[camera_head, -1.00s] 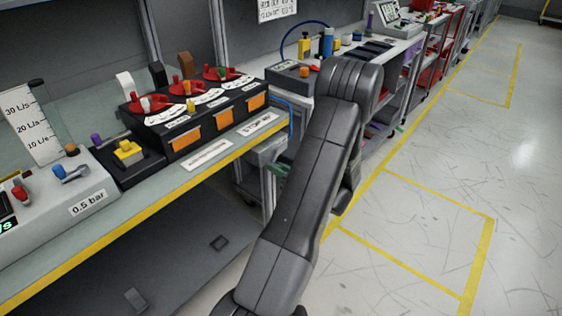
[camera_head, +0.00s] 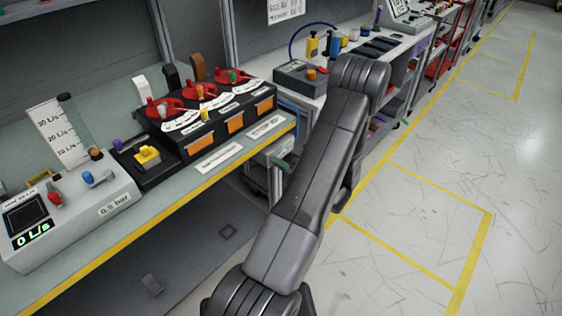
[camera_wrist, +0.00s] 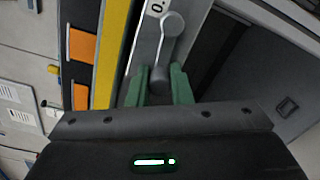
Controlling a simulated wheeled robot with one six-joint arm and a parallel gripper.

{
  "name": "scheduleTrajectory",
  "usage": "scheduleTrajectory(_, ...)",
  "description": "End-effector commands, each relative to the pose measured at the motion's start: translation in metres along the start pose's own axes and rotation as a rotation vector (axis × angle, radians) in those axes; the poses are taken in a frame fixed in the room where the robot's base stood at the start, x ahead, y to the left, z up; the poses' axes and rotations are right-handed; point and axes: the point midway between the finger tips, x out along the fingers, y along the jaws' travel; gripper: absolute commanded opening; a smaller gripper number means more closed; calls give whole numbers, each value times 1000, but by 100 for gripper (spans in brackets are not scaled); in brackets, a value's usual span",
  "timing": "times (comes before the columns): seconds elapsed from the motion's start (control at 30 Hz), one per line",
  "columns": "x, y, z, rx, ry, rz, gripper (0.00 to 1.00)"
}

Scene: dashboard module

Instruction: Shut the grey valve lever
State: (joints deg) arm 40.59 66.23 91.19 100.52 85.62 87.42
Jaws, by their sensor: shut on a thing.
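The grey valve lever (camera_wrist: 169,48) shows in the wrist view as a short grey bar with a round end at the top. Its lower round end lies between the green fingers of my gripper (camera_wrist: 158,78), which are shut on it. In the head view my dark arm hides the lever. Only a small green part of my gripper (camera_head: 283,164) shows there, left of the arm and near the bench's front edge.
The bench (camera_head: 218,172) has a yellow front edge. It carries a grey box with a display (camera_head: 36,236) reading 0 L/s, a yellow knob (camera_head: 147,155) and a black box (camera_head: 214,144) with red dials. Free floor lies to the right.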

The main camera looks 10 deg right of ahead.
Motion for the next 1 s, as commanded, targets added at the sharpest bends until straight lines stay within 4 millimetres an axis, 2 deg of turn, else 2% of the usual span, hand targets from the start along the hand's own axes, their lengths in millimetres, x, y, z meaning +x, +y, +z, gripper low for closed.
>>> scheduleTrajectory(0.33,0,7,4,116,-3,2,0)
scheduleTrajectory(0.83,0,7,5,131,-5,3,0)
scheduleTrajectory(0.87,0,7,5,131,-5,3,21)
scheduleTrajectory(0.97,0,7,5,131,-4,2,41)
scheduleTrajectory(1.0,0,7,4,131,-4,2,41)
